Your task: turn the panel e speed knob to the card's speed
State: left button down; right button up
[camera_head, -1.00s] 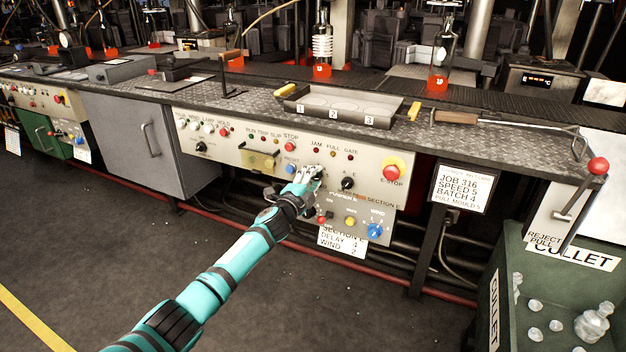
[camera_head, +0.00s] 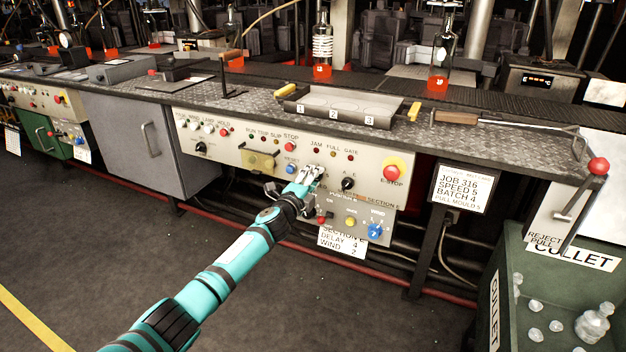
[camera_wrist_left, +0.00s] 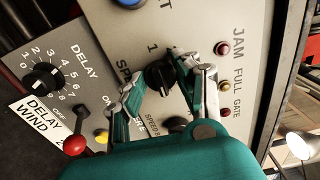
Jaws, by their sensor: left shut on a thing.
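The job card (camera_head: 462,188) hangs at the right of the panel and reads JOB 316, SPEED 5, BATCH 4, PULL MOULD 5. My left gripper (camera_head: 314,172) is at the middle of the cream section E panel (camera_head: 228,150). In the left wrist view, its two fingers are shut on the black speed knob (camera_wrist_left: 160,76), one finger on each side. A "1" and part of the word SPEED show beside the knob; the fingers hide most of its scale. In the head view the gripper covers the knob. My right gripper is in neither view.
Close by are a blue button (camera_head: 291,169), another black knob (camera_head: 347,184) and the red E-stop (camera_head: 392,171). Below are a red-tipped lever (camera_wrist_left: 75,145) and the black delay knob (camera_wrist_left: 44,77). A cullet bin (camera_head: 500,268) stands at the right.

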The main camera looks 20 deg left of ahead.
pick_arm(q)
jog(key=c, duration=0.9)
grip_release()
jog(key=shift+c, duration=0.2)
jog(key=s, duration=1.2)
jog(key=shift+a, duration=0.2)
